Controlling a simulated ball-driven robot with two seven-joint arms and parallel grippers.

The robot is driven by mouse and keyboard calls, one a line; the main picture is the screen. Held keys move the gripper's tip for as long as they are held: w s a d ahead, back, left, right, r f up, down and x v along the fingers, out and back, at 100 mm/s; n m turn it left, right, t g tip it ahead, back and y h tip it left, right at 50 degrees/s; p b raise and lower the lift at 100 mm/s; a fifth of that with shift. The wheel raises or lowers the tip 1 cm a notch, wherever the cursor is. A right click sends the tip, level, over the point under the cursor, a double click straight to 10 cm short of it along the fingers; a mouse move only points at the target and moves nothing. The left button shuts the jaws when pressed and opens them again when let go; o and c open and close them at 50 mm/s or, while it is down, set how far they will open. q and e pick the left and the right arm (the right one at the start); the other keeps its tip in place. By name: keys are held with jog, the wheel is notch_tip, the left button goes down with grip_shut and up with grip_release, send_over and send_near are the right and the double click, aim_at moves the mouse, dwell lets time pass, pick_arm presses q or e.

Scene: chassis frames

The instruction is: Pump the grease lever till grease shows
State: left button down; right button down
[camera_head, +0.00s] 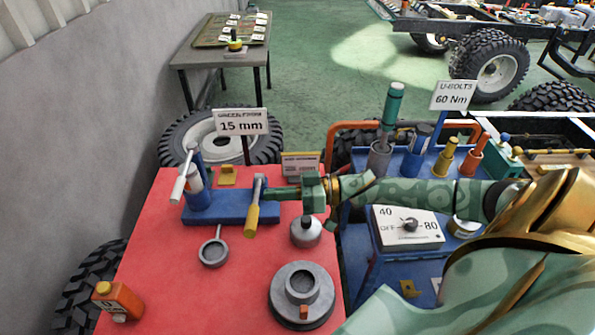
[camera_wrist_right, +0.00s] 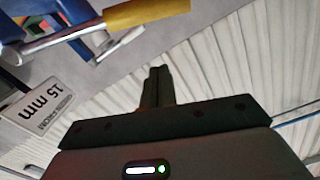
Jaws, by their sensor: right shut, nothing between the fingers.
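The grease pump is a blue base (camera_head: 225,211) with a blue cylinder on its left, on the red bench top. Its lever, with a yellow grip (camera_head: 252,218), stands at the base's right end, the grip hanging down toward the front. My right gripper (camera_head: 274,193) is shut and empty, just right of the lever in the head view. In the right wrist view my shut fingers (camera_wrist_right: 157,86) point up, and the yellow grip (camera_wrist_right: 146,13) with its metal rod lies beyond them, apart. I cannot make out any grease. My left gripper is out of view.
The red bench (camera_head: 165,265) also bears a ring-ended tool (camera_head: 214,250), a metal pot (camera_head: 305,233), a grey hub (camera_head: 300,298) and an orange bottle (camera_head: 118,299). A blue tool cart with a dial box (camera_head: 408,232) stands right. The bench's front left is largely clear.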

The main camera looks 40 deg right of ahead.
aim_at(255, 202)
jog(key=shift+w+a+f+b, duration=0.2)
jog(key=shift+a+f, duration=0.6)
jog(key=shift+f, duration=0.2)
jog(key=shift+w+a+f+b, duration=0.15)
jog(key=shift+a+f+b, duration=0.05)
jog(key=shift+a+f, duration=0.65)
jog(key=shift+f, duration=0.2)
